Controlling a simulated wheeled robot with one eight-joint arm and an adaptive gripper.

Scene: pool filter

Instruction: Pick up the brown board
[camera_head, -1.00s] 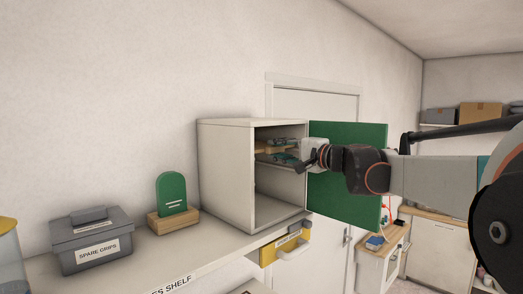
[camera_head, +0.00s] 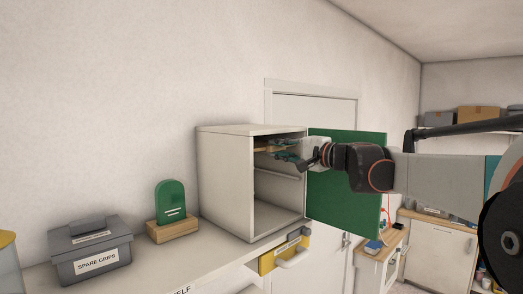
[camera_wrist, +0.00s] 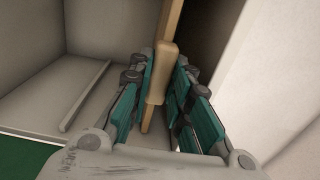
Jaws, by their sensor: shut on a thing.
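The brown board (camera_wrist: 168,55) is a light wooden piece with a narrower handle-like end, seen between my fingers in the wrist view. My gripper (camera_wrist: 162,75) is shut on it, with teal finger pads on either side. In the head view my gripper (camera_head: 284,151) reaches into the upper part of the open cabinet (camera_head: 225,180), and a small part of the board (camera_head: 266,149) shows past the fingers. The board's far end is cut off in the wrist view.
The cabinet's green door (camera_head: 345,200) stands open beside my arm. On the shelf are a grey spare grips box (camera_head: 90,250) and a green plaque on a wooden base (camera_head: 172,230).

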